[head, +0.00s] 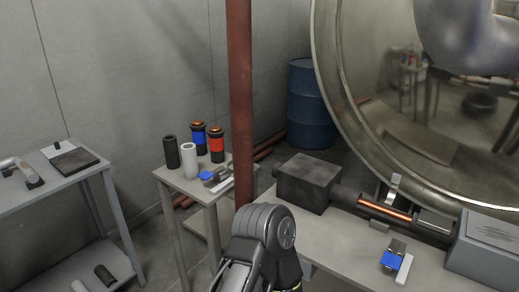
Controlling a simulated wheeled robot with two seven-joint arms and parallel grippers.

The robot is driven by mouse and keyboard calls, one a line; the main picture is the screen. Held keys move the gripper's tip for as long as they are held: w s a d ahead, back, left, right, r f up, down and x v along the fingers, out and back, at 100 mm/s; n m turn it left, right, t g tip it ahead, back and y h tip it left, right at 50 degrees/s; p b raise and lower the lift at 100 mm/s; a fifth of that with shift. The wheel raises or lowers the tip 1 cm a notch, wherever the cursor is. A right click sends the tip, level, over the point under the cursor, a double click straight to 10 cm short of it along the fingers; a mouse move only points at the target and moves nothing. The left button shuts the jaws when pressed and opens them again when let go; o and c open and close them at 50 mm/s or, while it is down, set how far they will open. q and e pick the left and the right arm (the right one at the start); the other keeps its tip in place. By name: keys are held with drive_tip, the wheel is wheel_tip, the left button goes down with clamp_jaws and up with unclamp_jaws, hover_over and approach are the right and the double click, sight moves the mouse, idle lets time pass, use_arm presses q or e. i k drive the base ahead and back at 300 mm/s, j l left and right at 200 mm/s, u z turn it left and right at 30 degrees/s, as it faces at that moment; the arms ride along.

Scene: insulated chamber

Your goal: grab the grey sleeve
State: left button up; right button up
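A light grey cylinder (189,160), which looks like the grey sleeve, stands upright on the small table (203,190) left of centre. A black cylinder (171,152) stands just left of it. A blue-banded canister (199,138) and a red-banded canister (217,145) stand behind it and to the right. Neither of my gripper's fingertips can be seen. A grey arm link of mine shows at the bottom centre, right of the small table and apart from the cylinder.
A red-brown vertical post (240,100) rises beside the small table's right side. A small blue-marked tool (210,177) lies on that table. A workbench (345,250) with a dark box (307,182) is at right. A shelf table (50,190) is at left. A blue barrel (310,105) stands behind.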

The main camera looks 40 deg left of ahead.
sight(189, 157)
drive_tip(key=j+z, duration=0.15)
drive_tip(key=j, duration=0.3)
drive_tip(key=k+j+z, duration=0.15)
drive_tip(key=j, duration=0.25)
drive_tip(key=j+z, duration=0.15)
drive_tip(key=j, duration=0.25)
drive_tip(key=k+j+z, duration=0.1)
drive_tip(key=j, duration=0.3)
drive_tip(key=k+j+z, duration=0.15)
drive_tip(key=j, duration=0.25)
drive_tip(key=k+j+z, duration=0.15)
drive_tip(key=j, duration=0.25)
drive_tip(key=k+j+z, duration=0.15)
drive_tip(key=j, duration=0.2)
drive_tip(key=k+j+z, duration=0.15)
drive_tip(key=j, duration=0.2)
drive_tip(key=k+j, duration=0.25)
drive_tip(key=j, duration=0.2)
drive_tip(key=k+j, duration=0.25)
drive_tip(key=j, duration=0.15)
